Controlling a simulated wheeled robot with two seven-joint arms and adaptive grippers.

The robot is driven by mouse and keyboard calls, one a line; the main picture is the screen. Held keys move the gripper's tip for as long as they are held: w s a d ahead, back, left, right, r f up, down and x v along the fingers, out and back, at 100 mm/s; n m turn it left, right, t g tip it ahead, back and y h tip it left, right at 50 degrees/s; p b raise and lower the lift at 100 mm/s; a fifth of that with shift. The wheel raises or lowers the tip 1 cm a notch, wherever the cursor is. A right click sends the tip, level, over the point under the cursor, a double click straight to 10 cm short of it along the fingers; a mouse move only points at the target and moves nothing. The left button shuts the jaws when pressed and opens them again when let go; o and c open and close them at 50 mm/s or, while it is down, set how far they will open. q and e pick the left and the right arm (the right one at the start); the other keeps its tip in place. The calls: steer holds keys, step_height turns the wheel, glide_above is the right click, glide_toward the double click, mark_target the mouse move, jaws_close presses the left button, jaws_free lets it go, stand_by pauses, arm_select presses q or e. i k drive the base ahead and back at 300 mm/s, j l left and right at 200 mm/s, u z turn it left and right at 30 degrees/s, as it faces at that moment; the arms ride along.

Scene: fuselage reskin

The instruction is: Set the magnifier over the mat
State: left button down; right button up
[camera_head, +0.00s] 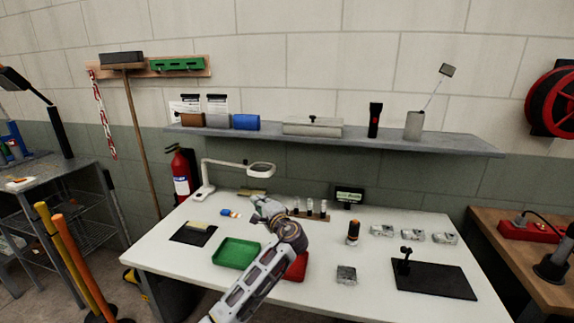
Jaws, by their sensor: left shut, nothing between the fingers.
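The magnifier (261,170) is white, with a base (203,192) at the back left of the white table and an arm reaching right to its lens head. A dark mat (183,238) lies at the table's front left with a pale yellow block (199,226) on it. The magnifier head is right of this mat and farther back. My left gripper (258,202) is shut and empty, just below the magnifier head in the picture; I cannot tell if they touch. Its arm crosses the table front. My right gripper is not in view.
A green tray (237,252) and a partly hidden red tray (297,268) flank my arm. A second dark mat (440,281) with a small black stand lies at right. An orange-topped bottle (353,232) and several grey parts stand right of centre. A shelf (330,138) hangs behind.

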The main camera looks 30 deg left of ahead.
mark_target(250, 172)
steer(key=i, duration=0.9)
